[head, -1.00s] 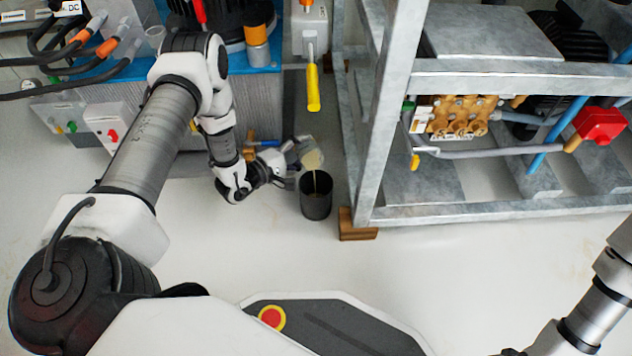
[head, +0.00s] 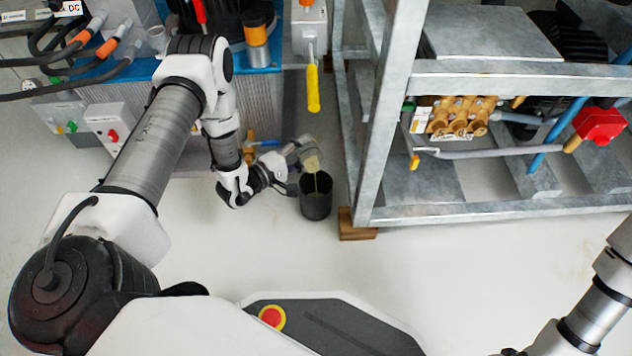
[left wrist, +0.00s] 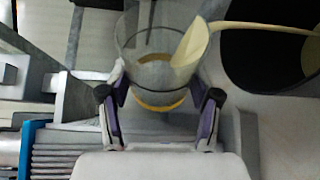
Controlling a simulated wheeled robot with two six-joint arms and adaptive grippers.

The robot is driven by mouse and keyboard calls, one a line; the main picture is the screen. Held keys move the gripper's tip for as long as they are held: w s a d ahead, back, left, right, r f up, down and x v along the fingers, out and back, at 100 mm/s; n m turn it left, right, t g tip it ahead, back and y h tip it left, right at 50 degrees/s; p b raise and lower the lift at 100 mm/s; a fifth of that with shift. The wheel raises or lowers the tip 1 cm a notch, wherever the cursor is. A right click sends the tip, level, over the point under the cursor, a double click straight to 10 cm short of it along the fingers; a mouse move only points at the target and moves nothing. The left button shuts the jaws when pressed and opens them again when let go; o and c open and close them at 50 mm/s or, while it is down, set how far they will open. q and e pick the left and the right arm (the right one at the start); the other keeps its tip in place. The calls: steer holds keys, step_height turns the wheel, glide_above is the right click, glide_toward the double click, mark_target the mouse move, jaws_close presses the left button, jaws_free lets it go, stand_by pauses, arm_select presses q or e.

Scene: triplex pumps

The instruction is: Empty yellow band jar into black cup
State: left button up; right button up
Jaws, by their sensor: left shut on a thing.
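My left gripper (head: 290,160) is shut on a clear jar (left wrist: 150,75) with a yellow band (left wrist: 160,103). The jar is tilted over the black cup (head: 316,205), its mouth to the cup's side. Pale cream liquid (left wrist: 190,45) lies in the jar near its lip. A thin stream (head: 316,181) of it runs down into the cup, which stands upright on the floor. In the left wrist view the dark cup opening shows at the upper right (left wrist: 250,60). The level inside the cup is hard to tell. My right gripper is out of view; only my right arm shows.
A grey metal frame (head: 395,110) with a brass pump (head: 458,115) stands right of the cup, on a wooden block (head: 357,225). A yellow-handled lever (head: 313,88) hangs behind the cup. The pale floor in front of the cup is clear.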

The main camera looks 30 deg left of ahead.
arm_select(q)
steer(key=shift+s+d+r+m+t, duration=0.15)
steer(key=shift+r+m+t, duration=0.2)
steer(key=shift+m, duration=0.25)
steer(key=shift+s+d+r+m+t, duration=0.15)
steer(key=shift+r+m+t, duration=0.2)
steer(key=shift+m, duration=0.25)
stand_by(1.1)
